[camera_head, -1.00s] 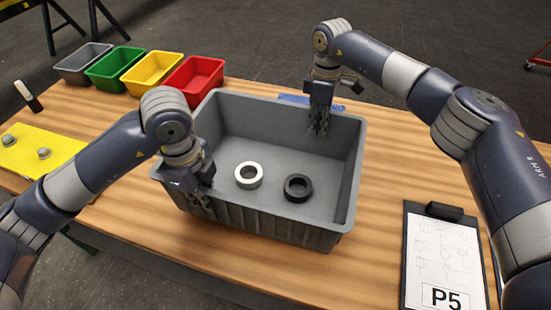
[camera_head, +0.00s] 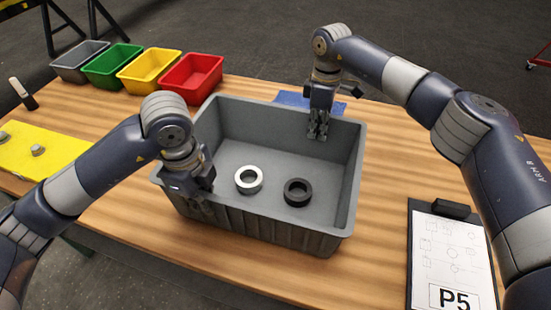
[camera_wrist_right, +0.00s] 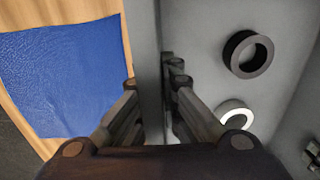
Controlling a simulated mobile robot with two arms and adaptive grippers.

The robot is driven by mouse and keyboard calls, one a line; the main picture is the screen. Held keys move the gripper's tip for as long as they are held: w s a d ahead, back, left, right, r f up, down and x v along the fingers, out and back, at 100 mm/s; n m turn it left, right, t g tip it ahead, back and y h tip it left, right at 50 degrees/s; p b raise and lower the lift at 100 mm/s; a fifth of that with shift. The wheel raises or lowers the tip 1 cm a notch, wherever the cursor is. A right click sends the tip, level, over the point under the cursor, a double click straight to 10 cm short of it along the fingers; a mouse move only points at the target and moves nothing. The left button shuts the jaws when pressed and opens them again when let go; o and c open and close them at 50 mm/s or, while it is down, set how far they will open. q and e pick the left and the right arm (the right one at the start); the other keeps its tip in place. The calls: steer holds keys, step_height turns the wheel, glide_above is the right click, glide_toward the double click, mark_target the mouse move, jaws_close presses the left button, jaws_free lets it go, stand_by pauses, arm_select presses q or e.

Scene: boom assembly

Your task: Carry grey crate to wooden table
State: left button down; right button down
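The grey crate (camera_head: 270,223) is in the middle of the head view, upright, over the wooden table (camera_head: 393,215). I cannot tell whether its base touches the table. A white ring (camera_head: 240,182) and a black ring (camera_head: 298,200) lie flat inside; both also show in the right wrist view. My left gripper (camera_head: 203,200) is at the crate's left wall and seems shut on it, its fingertips partly hidden. My right gripper (camera_wrist_right: 152,80) has one finger on each side of the far wall (camera_wrist_right: 149,30) and appears shut on it.
Grey, green, yellow and red bins (camera_head: 192,85) stand at the back left. A yellow pad (camera_head: 65,153) lies at the left. A blue cloth (camera_head: 290,98) lies behind the crate. A clipboard marked P5 (camera_head: 450,265) lies at the right. The table between crate and clipboard is bare.

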arm_select(q)
steer(key=shift+f+b, duration=0.6)
steer(key=shift+f, duration=0.1)
arm_select(e)
steer(key=shift+a+f, duration=0.1)
steer(key=shift+f, duration=0.6)
arm_select(q)
steer(key=c, duration=1.8)
jaws_free()
arm_select(e)
steer(key=c, duration=1.8)
jaws_free()
steer(key=shift+s, duration=0.1)
arm_select(q)
steer(key=shift+r, duration=0.1)
step_height(320, 180, up, 12)
steer(key=shift+s, duration=0.35)
arm_select(e)
step_height(320, 180, up, 12)
steer(key=shift+w+d, duration=0.2)
steer(key=shift+w, duration=0.15)
arm_select(q)
steer(key=shift+a, duration=0.1)
